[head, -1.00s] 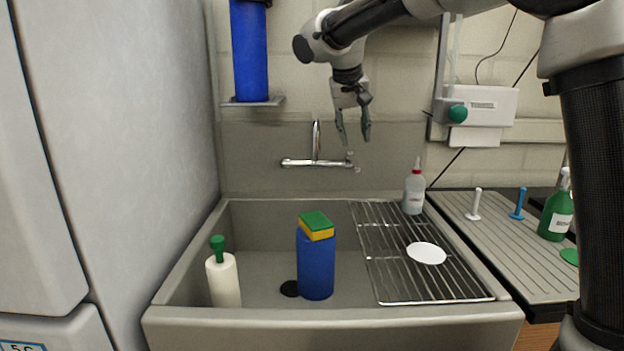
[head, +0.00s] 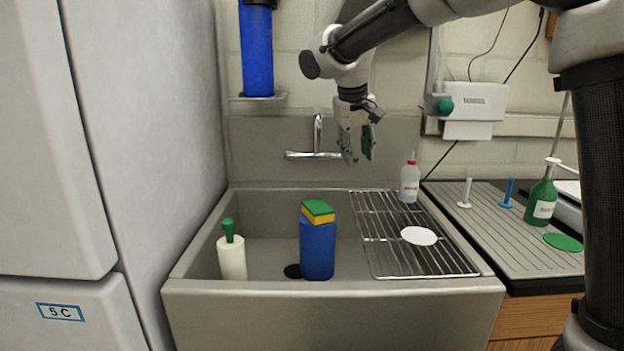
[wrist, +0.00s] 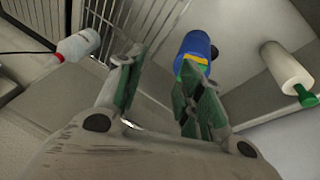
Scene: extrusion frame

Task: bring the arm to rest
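My gripper (head: 357,146) hangs from my arm above the back of the sink, pointing down, in front of the wall and just right of the tap. Its two green-padded fingers are apart with nothing between them. It also shows open in the wrist view (wrist: 160,95), where the sink lies beyond it. A blue cylinder (head: 317,250) stands in the sink with a green and yellow sponge (head: 318,212) on top. In the wrist view the cylinder (wrist: 197,45) is partly hidden behind a finger.
A white bottle with a green top (head: 231,256) stands in the sink's left part. A wire rack (head: 385,250) at the right carries a white disc (head: 419,236) and a red-capped bottle (head: 409,183). The tap (head: 316,152) and a blue wall cylinder (head: 257,50) are near my arm.

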